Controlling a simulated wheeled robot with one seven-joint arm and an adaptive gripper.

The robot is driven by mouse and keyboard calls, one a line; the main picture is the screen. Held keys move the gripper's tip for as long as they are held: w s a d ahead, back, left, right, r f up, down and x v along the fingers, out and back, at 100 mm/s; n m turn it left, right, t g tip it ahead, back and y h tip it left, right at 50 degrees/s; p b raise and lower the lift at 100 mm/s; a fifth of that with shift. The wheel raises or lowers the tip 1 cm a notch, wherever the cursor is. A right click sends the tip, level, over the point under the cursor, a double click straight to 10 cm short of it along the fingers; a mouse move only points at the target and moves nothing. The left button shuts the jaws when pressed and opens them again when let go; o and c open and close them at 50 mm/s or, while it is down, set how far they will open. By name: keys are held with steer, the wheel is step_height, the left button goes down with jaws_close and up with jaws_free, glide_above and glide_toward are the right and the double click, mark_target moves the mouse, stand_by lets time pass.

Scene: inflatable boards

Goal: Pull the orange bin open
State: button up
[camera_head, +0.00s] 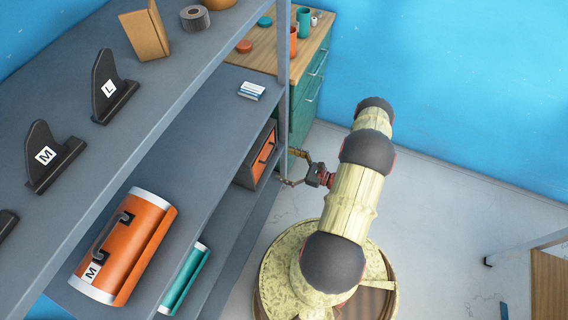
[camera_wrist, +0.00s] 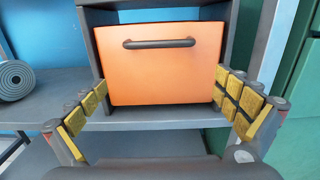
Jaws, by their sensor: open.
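The orange bin (camera_wrist: 160,76) is a drawer-like box with a dark bar handle (camera_wrist: 159,43) near the top of its front. It sits inside a dark grey housing (camera_wrist: 229,50) on a shelf. In the head view the orange bin (camera_head: 264,155) shows at the shelf's right end, with its front facing my arm. My gripper (camera_wrist: 158,100) is open, with its yellow-padded fingers spread to the left and right in front of the bin's lower part. It touches neither the bin nor the handle as far as I can see. In the head view my gripper (camera_head: 295,167) is just right of the bin.
A grey shelf unit (camera_head: 216,115) fills the left, with an upright post (camera_head: 283,60) near the bin. An orange roll (camera_head: 125,247) and a teal roll (camera_head: 185,278) lie on shelves. A green cabinet (camera_head: 312,90) stands behind. Pale floor (camera_head: 440,190) is open to the right.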

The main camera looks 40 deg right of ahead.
steer(key=v, duration=1.2)
steer(key=shift+d, duration=0.1)
